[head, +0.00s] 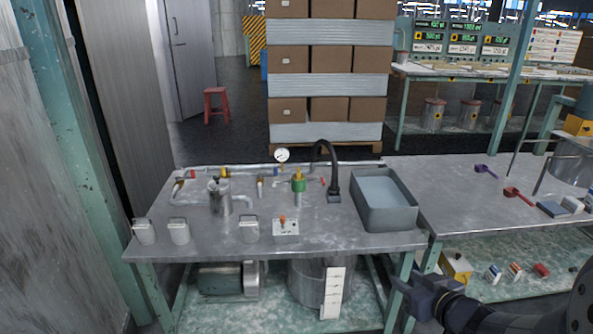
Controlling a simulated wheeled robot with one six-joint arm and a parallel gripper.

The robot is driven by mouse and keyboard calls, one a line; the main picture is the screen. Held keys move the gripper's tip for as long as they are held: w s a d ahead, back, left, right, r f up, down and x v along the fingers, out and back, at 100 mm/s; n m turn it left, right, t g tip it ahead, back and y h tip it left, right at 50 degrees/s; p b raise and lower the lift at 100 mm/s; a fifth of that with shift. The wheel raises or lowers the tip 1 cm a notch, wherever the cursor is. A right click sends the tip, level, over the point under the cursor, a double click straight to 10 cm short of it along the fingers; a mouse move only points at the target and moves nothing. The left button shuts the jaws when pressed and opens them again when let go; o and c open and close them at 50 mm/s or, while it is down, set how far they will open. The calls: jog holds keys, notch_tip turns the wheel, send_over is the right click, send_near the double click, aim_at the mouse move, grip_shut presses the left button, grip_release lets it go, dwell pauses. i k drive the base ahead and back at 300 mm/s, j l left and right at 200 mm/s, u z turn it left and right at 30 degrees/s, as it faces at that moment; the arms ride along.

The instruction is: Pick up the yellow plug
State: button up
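A small yellow piece (298,174), which looks like the yellow plug, stands upright at the top of a green fitting (298,186) on the metal workbench (330,225). A second small yellow piece (223,172) shows on the glass tubing at the back left of the bench; I cannot tell whether it is a plug. My gripper (401,293) is at the lower right, in front of the bench's right front leg and well apart from both yellow pieces. It is dark and small in view, and I cannot tell whether its fingers are open or shut.
A grey basin (382,218) and a black curved spout (334,180) stand right of the green fitting. A metal pot (220,198), a gauge (282,155), a switch box (286,228) and several metal containers (180,232) share the bench. Its front right top is mostly clear.

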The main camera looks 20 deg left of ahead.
aim_at(298, 176)
jog(key=i+j, duration=0.2)
jog(key=j, duration=0.15)
jog(key=i+j+z, duration=0.15)
jog(key=j, duration=0.2)
jog(key=i+j, duration=0.2)
jog(key=j, duration=0.15)
jog(key=i+j+z, duration=0.1)
jog(key=j, duration=0.3)
jog(key=i+j, duration=0.2)
jog(key=j, duration=0.15)
jog(key=i+j+z, duration=0.15)
jog(key=j, duration=0.25)
jog(key=i+j, duration=0.15)
jog(key=j, duration=0.25)
